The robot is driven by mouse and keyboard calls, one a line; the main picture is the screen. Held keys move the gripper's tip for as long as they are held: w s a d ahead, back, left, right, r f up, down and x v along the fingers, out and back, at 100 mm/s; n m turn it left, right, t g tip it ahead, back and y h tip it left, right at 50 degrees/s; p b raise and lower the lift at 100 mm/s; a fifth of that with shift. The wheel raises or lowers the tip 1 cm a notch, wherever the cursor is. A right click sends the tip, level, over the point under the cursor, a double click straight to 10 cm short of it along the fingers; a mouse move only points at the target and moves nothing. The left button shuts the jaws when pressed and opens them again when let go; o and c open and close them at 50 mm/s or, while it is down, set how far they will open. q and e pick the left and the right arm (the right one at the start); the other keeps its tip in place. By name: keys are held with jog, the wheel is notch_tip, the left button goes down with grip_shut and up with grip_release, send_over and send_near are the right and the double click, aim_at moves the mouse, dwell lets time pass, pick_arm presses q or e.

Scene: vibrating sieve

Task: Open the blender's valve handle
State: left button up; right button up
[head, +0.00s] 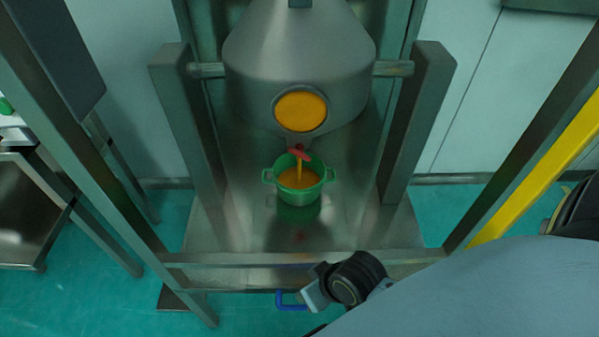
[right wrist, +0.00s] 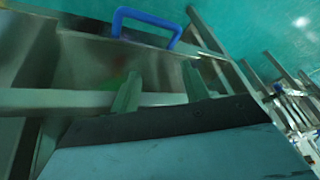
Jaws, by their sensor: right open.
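The blender (head: 300,55) is a grey metal drum with a round orange face low on its front. Below it sits a small red part (head: 301,155), which looks like the valve handle. A thin orange strip runs from there down into a green pot (head: 297,205) holding orange contents. My right gripper (right wrist: 160,80) is open and empty in the right wrist view, with its fingers apart in front of the metal frame. In the head view my right arm comes in from the right, low in front of the blender, well apart from the red part. My left gripper is not in view.
A blue handle (head: 291,301) is at the front edge, close to my right wrist; it also shows in the right wrist view (right wrist: 148,22). Metal posts (head: 186,140) and a front crossbar (head: 230,259) surround the blender. A yellow bar (head: 545,165) slants at right.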

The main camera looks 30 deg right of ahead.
jog(key=w+a+r+m+t+y+b, duration=0.2)
jog(key=w+a+r+m+t, duration=0.1)
jog(key=w+r+m+t, duration=0.3)
jog(key=w+a+r+m+t+y+b, duration=0.2)
jog(key=w+a+r+m+t+y, duration=0.15)
jog(key=w+r+m+t, duration=0.35)
jog(key=m+g+h, duration=0.3)
jog(key=m+h, duration=1.4)
jog(key=m, duration=0.8)
send_near(300, 156)
jog(key=shift+b+x, duration=1.3)
jog(key=shift+x, duration=3.85)
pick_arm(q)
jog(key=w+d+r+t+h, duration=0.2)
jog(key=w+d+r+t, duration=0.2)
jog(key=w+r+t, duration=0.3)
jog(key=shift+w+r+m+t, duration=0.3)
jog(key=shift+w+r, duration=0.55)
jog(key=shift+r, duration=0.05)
